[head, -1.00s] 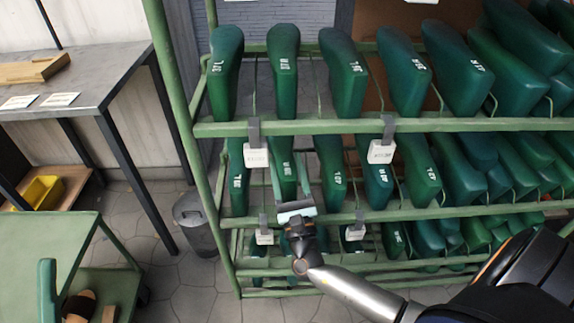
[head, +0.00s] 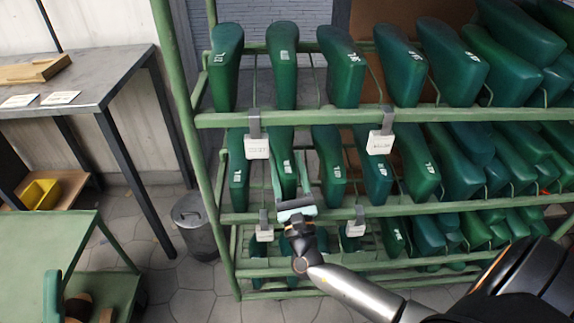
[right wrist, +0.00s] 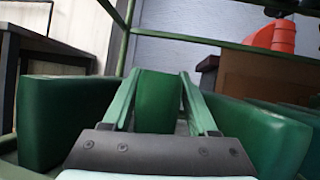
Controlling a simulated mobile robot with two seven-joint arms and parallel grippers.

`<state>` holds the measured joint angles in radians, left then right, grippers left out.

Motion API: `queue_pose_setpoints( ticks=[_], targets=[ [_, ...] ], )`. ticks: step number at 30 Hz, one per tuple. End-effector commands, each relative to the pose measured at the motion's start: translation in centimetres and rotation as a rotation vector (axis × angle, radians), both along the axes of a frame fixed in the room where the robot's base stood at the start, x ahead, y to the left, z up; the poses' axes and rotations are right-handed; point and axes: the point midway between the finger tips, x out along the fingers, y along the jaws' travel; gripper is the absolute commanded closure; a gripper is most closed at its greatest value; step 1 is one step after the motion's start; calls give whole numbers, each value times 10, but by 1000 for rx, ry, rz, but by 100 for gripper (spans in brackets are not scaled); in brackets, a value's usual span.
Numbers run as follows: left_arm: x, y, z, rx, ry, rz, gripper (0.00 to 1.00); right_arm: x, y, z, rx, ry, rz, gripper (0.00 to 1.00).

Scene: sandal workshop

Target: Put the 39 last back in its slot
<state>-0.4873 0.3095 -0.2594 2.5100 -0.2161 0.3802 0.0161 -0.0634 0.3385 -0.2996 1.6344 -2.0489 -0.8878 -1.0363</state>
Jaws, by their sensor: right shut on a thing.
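My right gripper (head: 286,172) reaches into the middle row of a green rack and is shut on a dark green last (head: 283,145). In the right wrist view its two pale green fingers stand along both sides of this last (right wrist: 157,102). The last is upright, in line with its row; whether it touches the rack is hidden. Its white marking is too small to read surely. A neighbouring last (head: 237,172) stands to its left and another (head: 329,165) to its right.
The rack's upper rail (head: 350,117) runs above the held last, with white size tags (head: 257,148) hanging from it. More lasts fill the rack to the right. A grey bin (head: 193,222), a metal table (head: 100,85) and a green cart (head: 45,240) stand left.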

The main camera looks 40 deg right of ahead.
Motion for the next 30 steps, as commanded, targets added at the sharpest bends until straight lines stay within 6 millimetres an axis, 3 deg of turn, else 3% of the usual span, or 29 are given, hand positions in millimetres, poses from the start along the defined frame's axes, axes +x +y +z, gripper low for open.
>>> queue_pose_setpoints(
  ticks=[1, 8, 30],
  targets=[
    [0, 0, -2, -1, 0, -1, 10, 1, 2, -19, 0, 44, 8, 97],
    [0, 0, -2, -2, -1, -1, 10, 1, 2, -19, 1, 44, 9, 97],
    [0, 1, 23, -4, -2, 2, 10, 1, 1, 14, -1, 33, 5, 97]
  ],
)
